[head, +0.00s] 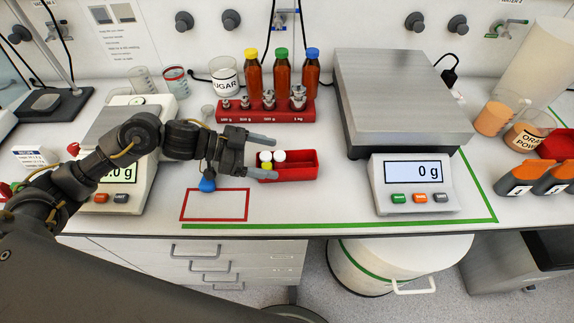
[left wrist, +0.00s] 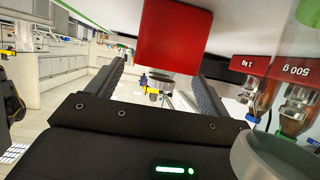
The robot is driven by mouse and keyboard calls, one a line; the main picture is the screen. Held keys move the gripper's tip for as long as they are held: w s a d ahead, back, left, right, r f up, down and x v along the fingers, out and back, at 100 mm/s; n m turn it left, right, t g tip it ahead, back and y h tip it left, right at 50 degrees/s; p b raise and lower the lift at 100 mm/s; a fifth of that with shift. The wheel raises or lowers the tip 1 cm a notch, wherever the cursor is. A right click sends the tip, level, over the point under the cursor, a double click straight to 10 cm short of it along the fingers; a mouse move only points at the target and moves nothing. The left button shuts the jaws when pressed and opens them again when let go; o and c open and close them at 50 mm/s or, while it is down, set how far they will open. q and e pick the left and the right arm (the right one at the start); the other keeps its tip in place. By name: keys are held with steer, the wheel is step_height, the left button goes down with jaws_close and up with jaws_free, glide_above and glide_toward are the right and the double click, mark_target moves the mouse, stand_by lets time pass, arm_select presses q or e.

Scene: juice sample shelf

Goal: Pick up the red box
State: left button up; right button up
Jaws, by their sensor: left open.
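The red box (head: 297,168) is a small open-topped tray on the bench in front of the weight rack. Small bottles with white and yellow caps (head: 279,156) stand at its left end. My left gripper (head: 268,157) is open, with its fingers pointing right at the box's left end. In the left wrist view the red box (left wrist: 174,35) fills the top centre, ahead of the spread fingers (left wrist: 155,88). I cannot tell whether the fingers touch it. My right gripper is in neither view.
A red weight rack (head: 262,112) with metal weights and amber bottles stands behind the box. A large scale (head: 418,172) reading 0 g stands to the right. A red outlined rectangle (head: 214,190) marks the bench at front left.

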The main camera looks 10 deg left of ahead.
mark_target(287, 166)
arm_select(q)
steer(key=x, duration=0.3)
steer(key=shift+d, duration=0.1)
steer(key=c, duration=1.1)
steer(key=shift+c, duration=0.2)
